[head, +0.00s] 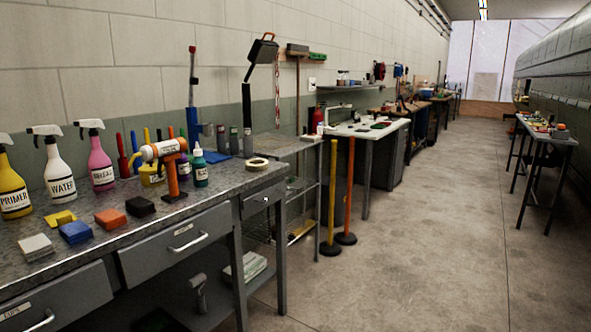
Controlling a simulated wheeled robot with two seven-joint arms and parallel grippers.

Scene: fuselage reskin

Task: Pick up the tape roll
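A tape roll (257,161), a beige ring, lies flat near the far right corner of the grey workbench (225,178). Open bench surface surrounds it, and nothing is seen touching it. Neither of my grippers shows in the head view.
Spray bottles (101,160), a dark teal bottle (200,168), an orange-handled tool (170,165) and several coloured blocks (110,217) stand left of the roll. Drawers with handles (187,240) front the bench. A wire shelf (290,146) and two poles (347,190) stand beyond. The aisle floor (440,240) is clear.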

